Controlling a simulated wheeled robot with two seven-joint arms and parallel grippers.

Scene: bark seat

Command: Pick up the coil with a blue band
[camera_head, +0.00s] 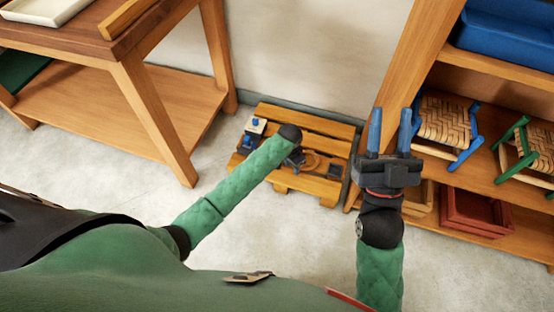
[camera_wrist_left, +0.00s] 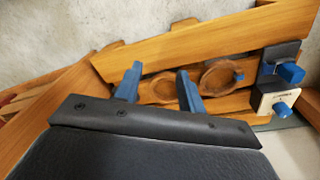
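In the left wrist view a brown coil (camera_wrist_left: 219,77) lies on the wooden pallet (camera_wrist_left: 180,48), with a small blue band (camera_wrist_left: 239,77) on its right side. A second brown coil (camera_wrist_left: 162,88) lies to its left, partly hidden behind my fingers. My left gripper (camera_wrist_left: 157,88) is open over the pallet, its blue fingers on either side of that second coil in the picture; I cannot tell whether they touch it. In the head view my arm mostly hides my left gripper (camera_head: 296,158), and a brown coil (camera_head: 313,160) shows beside it. My right gripper (camera_head: 390,130) is open, empty and raised.
A white box with a blue knob (camera_wrist_left: 275,103) and a dark block with a blue part (camera_wrist_left: 284,63) lie at one end of the pallet. A wooden table (camera_head: 130,100) stands left, shelves with woven stools (camera_head: 445,120) right. The wall is behind.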

